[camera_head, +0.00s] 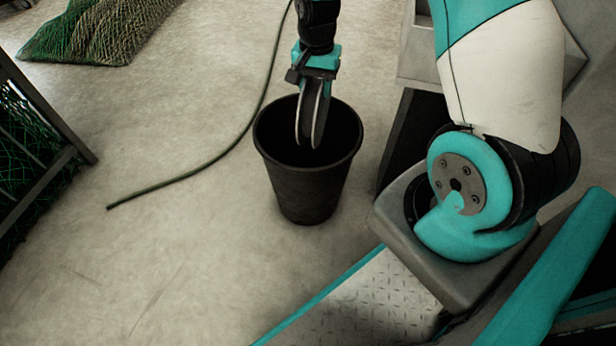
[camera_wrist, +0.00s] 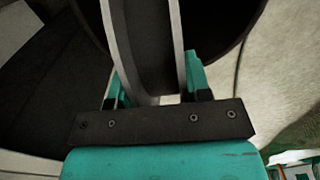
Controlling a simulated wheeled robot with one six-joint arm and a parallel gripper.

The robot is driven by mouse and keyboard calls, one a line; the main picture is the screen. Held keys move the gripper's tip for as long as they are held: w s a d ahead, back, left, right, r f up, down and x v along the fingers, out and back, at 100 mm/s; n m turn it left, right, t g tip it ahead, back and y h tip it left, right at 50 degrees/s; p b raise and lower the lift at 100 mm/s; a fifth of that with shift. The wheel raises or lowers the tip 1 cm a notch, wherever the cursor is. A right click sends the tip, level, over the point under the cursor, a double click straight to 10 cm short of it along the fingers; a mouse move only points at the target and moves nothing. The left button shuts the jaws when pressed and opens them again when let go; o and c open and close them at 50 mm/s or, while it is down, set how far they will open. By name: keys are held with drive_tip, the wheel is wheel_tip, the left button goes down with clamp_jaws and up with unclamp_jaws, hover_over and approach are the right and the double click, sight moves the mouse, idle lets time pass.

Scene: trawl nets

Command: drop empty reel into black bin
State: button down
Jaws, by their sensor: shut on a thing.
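The black bin (camera_head: 308,190) stands upright on the floor in the camera_head view, its open mouth facing up. My gripper (camera_head: 315,77) points down above the mouth and is shut on the reel (camera_head: 306,122). The reel is seen nearly edge-on, with thin grey rims and a dark middle. Its lower part overlaps the bin's opening in the picture; how deep it hangs is hard to tell. In the camera_wrist view, the reel (camera_wrist: 148,50) sits between the teal fingers, with the dark bin (camera_wrist: 222,25) behind it. The bin's bottom is hidden.
A dark green rope or hose (camera_head: 190,174) lies on the floor left of the bin. Green and tan netting (camera_head: 105,28) lies at the back left, and a dark frame with green net (camera_head: 30,150) stands at the left edge. Floor left of the bin is mostly clear.

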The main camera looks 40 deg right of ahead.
wheel_tip(320, 180, down, 5)
drive_tip(key=b, duration=0.3)
drive_tip(key=shift+r+b, duration=0.15)
drive_tip(key=shift+b, duration=0.25)
drive_tip(key=shift+r, duration=0.1)
drive_tip(key=shift+c, duration=2.4)
unclamp_jaws()
wheel_tip(320, 180, up, 17)
drive_tip(key=p, duration=0.8)
drive_tip(key=shift+r, duration=0.2)
